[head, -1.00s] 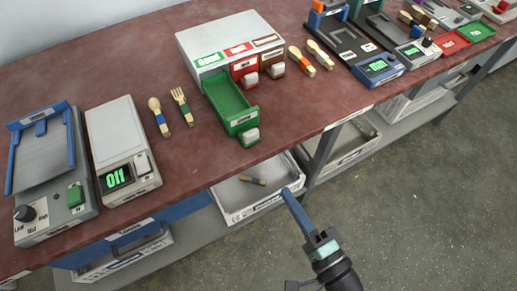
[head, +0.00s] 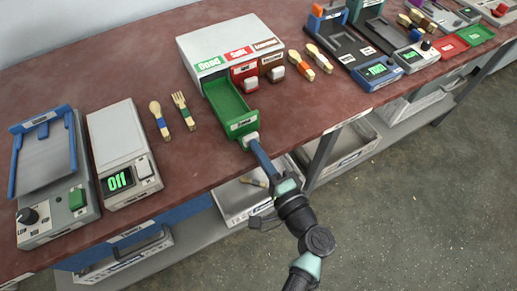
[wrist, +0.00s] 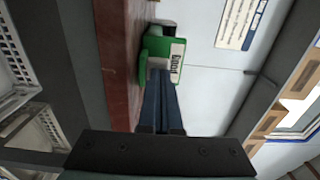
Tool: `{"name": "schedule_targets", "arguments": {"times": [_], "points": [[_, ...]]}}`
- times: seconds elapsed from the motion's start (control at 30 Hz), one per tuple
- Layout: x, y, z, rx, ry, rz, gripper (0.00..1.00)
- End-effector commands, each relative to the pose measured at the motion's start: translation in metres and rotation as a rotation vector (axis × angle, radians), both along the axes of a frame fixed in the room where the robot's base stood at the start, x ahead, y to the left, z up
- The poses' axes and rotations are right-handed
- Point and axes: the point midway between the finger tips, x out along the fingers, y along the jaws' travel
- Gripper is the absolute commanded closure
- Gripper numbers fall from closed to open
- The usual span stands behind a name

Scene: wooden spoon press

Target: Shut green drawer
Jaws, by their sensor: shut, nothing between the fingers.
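The green drawer (head: 228,103) is pulled out of the white cabinet (head: 229,47) on the table. It is empty, and its light grey handle (head: 249,140) faces the table's front edge. My gripper (head: 252,142) is shut and empty, with its tip at the handle; whether it touches cannot be told. In the wrist view the shut fingers (wrist: 160,85) point at the green drawer front (wrist: 157,45) and cover part of it.
The red drawer (head: 244,72) and brown drawer (head: 272,63) beside it are shut. Wooden spoons and forks lie on both sides of the cabinet. A grey scale (head: 122,152) stands left. A white bin (head: 238,202) sits on the shelf below.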

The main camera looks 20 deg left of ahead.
Motion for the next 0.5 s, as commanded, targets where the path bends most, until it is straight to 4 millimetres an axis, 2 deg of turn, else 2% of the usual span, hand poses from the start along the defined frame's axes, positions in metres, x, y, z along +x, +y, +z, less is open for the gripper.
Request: {"name": "schedule_targets", "arguments": {"times": [0.23, 0.5], "points": [[0.002, 0.003, -0.001, 0.000, -0.001, 0.001, 1.00], [0.025, 0.032, -0.002, 0.001, -0.001, 0.002, 1.00]]}}
